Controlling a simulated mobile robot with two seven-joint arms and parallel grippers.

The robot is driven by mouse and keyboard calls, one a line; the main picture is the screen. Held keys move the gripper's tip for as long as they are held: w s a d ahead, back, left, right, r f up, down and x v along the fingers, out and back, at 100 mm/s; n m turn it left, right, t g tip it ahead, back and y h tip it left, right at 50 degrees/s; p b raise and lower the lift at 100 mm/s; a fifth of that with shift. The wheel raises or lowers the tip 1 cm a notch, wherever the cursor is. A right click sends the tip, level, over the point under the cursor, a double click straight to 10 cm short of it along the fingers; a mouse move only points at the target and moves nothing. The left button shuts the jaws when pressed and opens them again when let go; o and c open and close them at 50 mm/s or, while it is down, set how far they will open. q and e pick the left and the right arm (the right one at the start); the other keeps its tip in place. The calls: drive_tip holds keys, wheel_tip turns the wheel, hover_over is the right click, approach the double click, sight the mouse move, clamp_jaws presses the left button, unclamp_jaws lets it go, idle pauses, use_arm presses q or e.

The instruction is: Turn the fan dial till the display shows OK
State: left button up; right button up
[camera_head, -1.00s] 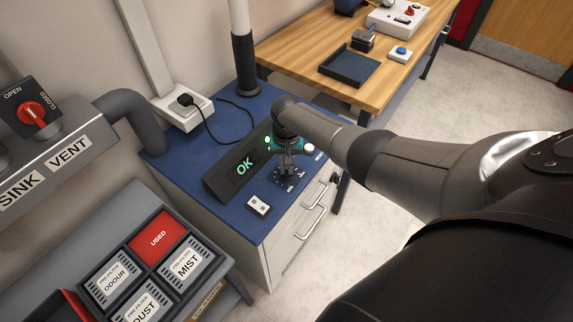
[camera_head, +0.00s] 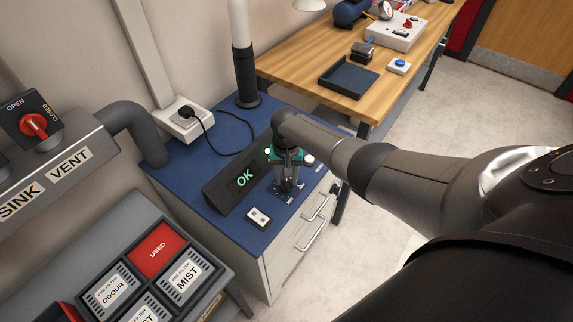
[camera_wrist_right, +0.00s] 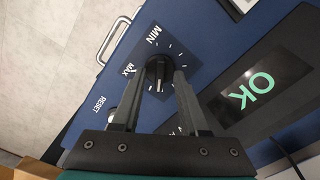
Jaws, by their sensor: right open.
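The display (camera_head: 244,178) on the blue-topped cabinet reads OK in green, and it also shows in the right wrist view (camera_wrist_right: 262,90). The black fan dial (camera_wrist_right: 158,72) sits in a scale marked MIN and MAX. My left gripper is not in view.
A pale round button (camera_head: 309,160) is close beside my gripper, and a white switch (camera_head: 258,217) lies in front. A white vertical pipe (camera_head: 242,60) rises behind. Filter trays (camera_head: 160,250) stand at lower left. A wooden bench (camera_head: 300,70) is behind.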

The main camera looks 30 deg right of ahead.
sight(286, 182)
wheel_tip(286, 182, up, 15)
drive_tip(key=p, duration=0.4)
drive_tip(key=shift+p, duration=0.35)
